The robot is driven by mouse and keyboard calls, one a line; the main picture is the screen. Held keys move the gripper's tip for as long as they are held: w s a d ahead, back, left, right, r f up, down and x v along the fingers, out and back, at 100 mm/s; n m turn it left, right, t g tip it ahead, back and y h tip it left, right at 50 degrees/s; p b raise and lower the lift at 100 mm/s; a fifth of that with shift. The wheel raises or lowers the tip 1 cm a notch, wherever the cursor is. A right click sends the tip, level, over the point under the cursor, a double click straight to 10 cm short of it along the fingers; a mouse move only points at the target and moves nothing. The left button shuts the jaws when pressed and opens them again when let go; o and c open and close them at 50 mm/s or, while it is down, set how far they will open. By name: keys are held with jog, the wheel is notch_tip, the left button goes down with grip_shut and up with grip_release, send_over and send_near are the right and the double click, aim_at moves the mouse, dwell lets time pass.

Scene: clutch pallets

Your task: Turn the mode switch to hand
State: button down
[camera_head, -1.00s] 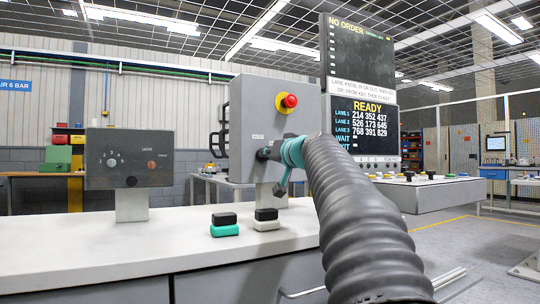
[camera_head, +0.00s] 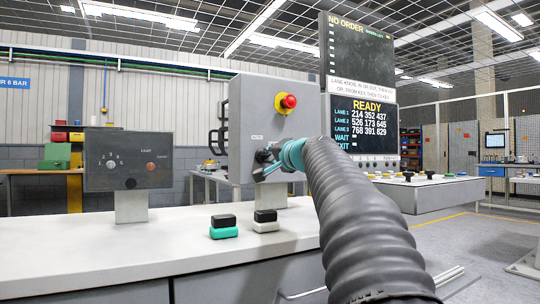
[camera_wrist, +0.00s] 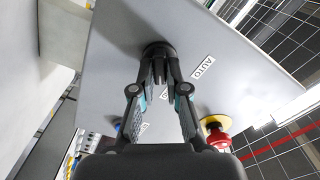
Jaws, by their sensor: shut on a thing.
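The mode switch is a black knob on the face of a grey control box (camera_head: 250,110). In the wrist view the black knob (camera_wrist: 158,52) shows at the fingertips, its handle between them. My gripper (camera_head: 262,168) is shut on it; in the wrist view the two gripper fingers (camera_wrist: 160,78) converge on the handle. An AUTO label (camera_wrist: 202,68) sits beside the knob. A second label between the fingers is mostly hidden. The knob's exact pointing is hard to tell.
A red emergency button (camera_head: 289,101) on a yellow collar sits above the switch. A smaller dark panel (camera_head: 128,160) stands at left. Green-black (camera_head: 223,227) and white-black (camera_head: 266,221) blocks lie on the white bench (camera_head: 160,245). A READY display (camera_head: 365,125) stands behind at right.

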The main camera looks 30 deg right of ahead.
dwell(0.4)
jog(key=c, duration=1.2)
grip_release()
jog(key=s, duration=1.2)
jog(key=shift+d, duration=0.2)
